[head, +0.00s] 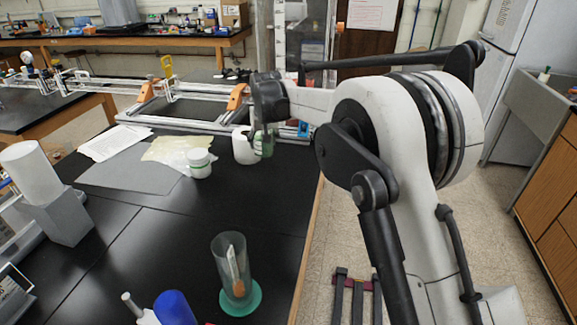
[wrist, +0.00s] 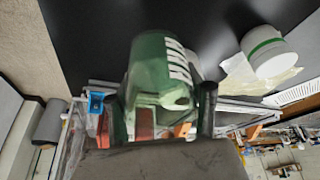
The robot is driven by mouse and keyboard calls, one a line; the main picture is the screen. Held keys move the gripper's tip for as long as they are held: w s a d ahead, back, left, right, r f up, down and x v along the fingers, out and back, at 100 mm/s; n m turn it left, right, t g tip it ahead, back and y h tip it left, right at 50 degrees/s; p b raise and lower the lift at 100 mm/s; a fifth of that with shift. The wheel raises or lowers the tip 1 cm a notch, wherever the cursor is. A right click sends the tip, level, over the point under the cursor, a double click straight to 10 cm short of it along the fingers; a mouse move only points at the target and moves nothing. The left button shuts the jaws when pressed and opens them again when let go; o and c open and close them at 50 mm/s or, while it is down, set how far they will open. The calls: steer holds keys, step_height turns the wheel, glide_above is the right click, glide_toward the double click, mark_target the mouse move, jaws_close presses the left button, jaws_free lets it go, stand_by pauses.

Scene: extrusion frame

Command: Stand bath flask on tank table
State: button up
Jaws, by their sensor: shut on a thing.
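A green flask with white markings (wrist: 160,70) is between the fingers of my gripper (wrist: 163,112) in the wrist view. My gripper is shut on it. In the head view the green flask (head: 264,144) shows below my gripper, at the right edge of the black table (head: 150,235), beside a white cup-like thing (head: 243,146). I take this flask to be the bath flask and the black table to be the tank table, but no label confirms it. I cannot tell whether the flask's base touches the tabletop. My wrist hides its upper part in the head view.
A white jar with a green band (head: 200,163) stands left of the flask, near loose papers (head: 115,142). A clear cylinder on a green base (head: 235,270) stands nearer. A metal extrusion frame (head: 190,92) lies behind. The middle of the black tabletop is clear.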

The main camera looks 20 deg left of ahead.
steer(key=w+d+f, duration=0.2)
steer(key=w, duration=0.1)
steer(key=w+d+f+p, duration=0.1)
steer(key=w+d+f, duration=0.1)
steer(key=w, duration=0.1)
steer(key=w+d+f, duration=0.2)
steer(key=w, duration=0.1)
steer(key=shift+w+d+f, duration=0.1)
steer(key=shift+w+f, duration=0.1)
steer(key=shift+f, duration=0.15)
steer(key=shift+f+p, duration=0.55)
steer(key=shift+f, duration=1.5)
steer(key=shift+f, duration=0.2)
steer(key=o, duration=1.2)
steer(key=shift+r, duration=0.1)
steer(key=shift+r, duration=0.4)
steer(key=b+v, duration=0.1)
steer(key=v, duration=1)
steer(key=shift+r, duration=0.25)
steer(key=shift+s+d, duration=0.1)
steer(key=shift+d, duration=0.05)
